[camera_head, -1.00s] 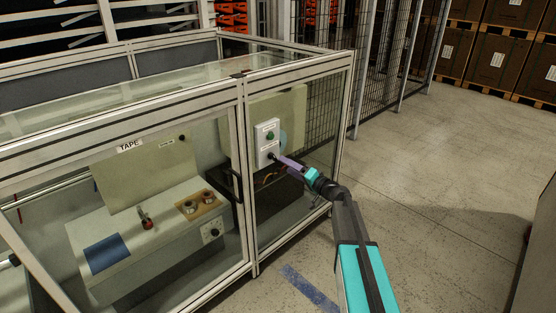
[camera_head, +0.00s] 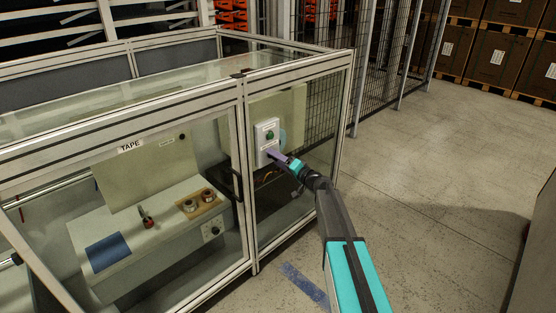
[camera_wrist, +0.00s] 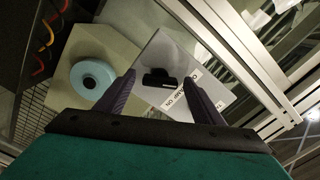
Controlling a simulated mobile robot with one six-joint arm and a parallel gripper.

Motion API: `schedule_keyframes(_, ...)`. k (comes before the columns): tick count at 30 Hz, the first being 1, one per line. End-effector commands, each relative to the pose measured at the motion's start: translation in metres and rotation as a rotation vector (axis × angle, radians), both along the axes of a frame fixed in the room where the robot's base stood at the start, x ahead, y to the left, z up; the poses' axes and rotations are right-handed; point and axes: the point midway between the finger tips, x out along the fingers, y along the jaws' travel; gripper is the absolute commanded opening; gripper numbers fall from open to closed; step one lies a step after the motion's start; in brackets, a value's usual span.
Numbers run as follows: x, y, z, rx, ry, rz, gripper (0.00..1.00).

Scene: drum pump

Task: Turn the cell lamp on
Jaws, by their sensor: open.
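My gripper (camera_head: 271,154) is at the lower part of the box and hides the knob in the head view. In the wrist view the open gripper (camera_wrist: 162,80) has one purple finger on each side of the knob. I cannot tell whether either finger touches it.
The cell's aluminium frame (camera_head: 247,180) and glass stand close to the left of my arm. A light-blue round thing (camera_wrist: 93,78) and coloured cables (camera_wrist: 40,68) show beside the box. Mesh fencing (camera_head: 385,60) stands behind. The floor (camera_head: 430,190) to the right is clear.

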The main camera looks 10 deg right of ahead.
Motion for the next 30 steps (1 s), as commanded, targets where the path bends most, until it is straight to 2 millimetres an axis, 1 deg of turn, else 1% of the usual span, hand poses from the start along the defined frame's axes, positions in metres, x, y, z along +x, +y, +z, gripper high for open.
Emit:
schedule_keyframes(2, -0.0001, 0.0000, 0.0000, 0.000, 0.000, 0.000, 0.62)
schedule_keyframes(5, -0.0001, -0.0001, 0.0000, 0.000, 0.000, 0.000, 0.47)
schedule_keyframes(9, -0.0002, -0.0001, 0.0000, 0.000, 0.000, 0.000, 0.23)
schedule_keyframes(10, -0.0002, -0.0001, 0.0000, 0.000, 0.000, 0.000, 0.21)
schedule_keyframes(11, 0.0001, -0.0067, -0.0001, 0.000, 0.000, -0.002, 0.21)
schedule_keyframes(22, -0.0002, -0.0042, -0.0014, 0.036, 0.025, -0.004, 0.21)
schedule_keyframes(30, -0.0007, -0.0040, -0.0030, 0.142, 0.097, -0.005, 0.21)
